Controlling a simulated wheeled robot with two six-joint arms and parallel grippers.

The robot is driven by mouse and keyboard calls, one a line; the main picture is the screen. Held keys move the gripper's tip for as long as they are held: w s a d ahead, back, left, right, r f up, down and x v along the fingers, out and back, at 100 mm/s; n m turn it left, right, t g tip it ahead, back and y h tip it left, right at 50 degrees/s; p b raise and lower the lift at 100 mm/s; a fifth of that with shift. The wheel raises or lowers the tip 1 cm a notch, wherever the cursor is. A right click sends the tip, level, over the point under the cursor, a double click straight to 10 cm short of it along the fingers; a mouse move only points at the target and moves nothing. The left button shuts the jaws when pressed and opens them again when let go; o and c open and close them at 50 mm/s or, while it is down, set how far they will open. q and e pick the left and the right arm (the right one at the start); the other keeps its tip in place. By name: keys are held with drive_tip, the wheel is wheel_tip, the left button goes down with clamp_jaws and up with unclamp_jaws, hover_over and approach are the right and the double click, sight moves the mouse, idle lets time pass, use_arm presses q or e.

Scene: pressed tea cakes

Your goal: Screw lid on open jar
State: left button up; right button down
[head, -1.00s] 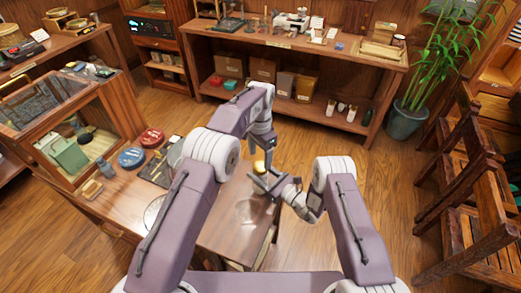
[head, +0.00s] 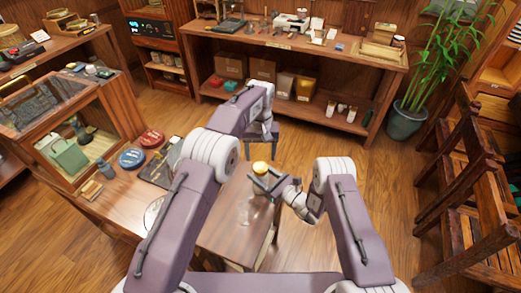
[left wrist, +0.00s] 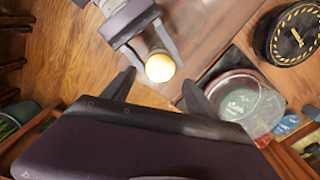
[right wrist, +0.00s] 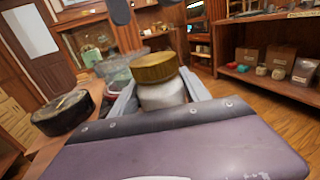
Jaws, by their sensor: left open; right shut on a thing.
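A small pale jar (right wrist: 162,95) with a gold lid (right wrist: 154,67) on its mouth stands upright in my right gripper (right wrist: 160,98). The lid looks level in the right wrist view; I cannot tell how tightly it sits. The lid also shows in the head view (head: 260,167) and from above in the left wrist view (left wrist: 160,68). My right gripper is shut around the jar's body, above the small table. My left gripper (head: 262,153) is open and empty, above the lid and apart from it. Its spread fingers (left wrist: 157,92) show in the left wrist view.
The small brown table (head: 225,225) is mostly bare under my arms. A black round object with a yellow-marked rim (left wrist: 295,35) and a clear container (left wrist: 262,112) are nearby. Blue (head: 131,157) and red (head: 152,137) tins lie on the left counter.

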sight(260, 167)
use_arm(q)
wheel_tip(260, 167, down, 6)
drive_tip(key=shift+r, duration=0.1)
clamp_jaws()
drive_tip(key=shift+o, duration=0.7)
unclamp_jaws()
wheel_tip(260, 167, up, 12)
use_arm(e)
drive_tip(key=shift+c, duration=2.2)
unclamp_jaws()
